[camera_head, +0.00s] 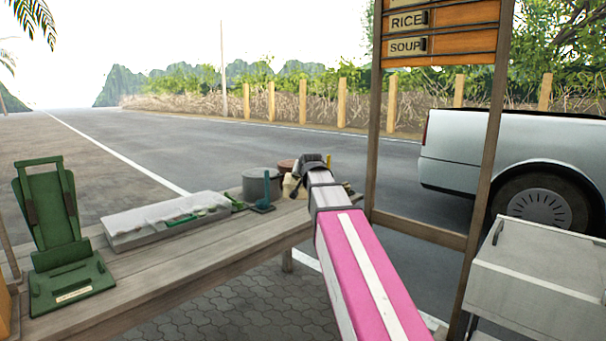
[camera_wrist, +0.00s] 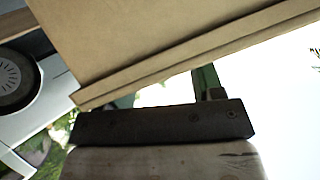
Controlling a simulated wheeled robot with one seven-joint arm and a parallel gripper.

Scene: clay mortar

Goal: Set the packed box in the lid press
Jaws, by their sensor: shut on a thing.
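The lid press (camera_head: 65,245) is a green stand with an upright back and a flat base, on the left end of the wooden table in the head view. A brown cardboard box (camera_wrist: 165,40) fills the top of the wrist view, tilted, with a lip along its lower edge. My gripper (camera_head: 312,163) is at the far end of my pink and white arm, well to the right of the press. It is shut on the box. In the head view my arm hides most of what it holds. The inside of the box does not show.
A pale tray (camera_head: 165,220) with green items lies between the press and a grey pot (camera_head: 262,183). A teal ladle (camera_head: 264,204) stands by the pot. A wooden sign post (camera_head: 372,120) and a white cabinet (camera_head: 540,270) stand to the right.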

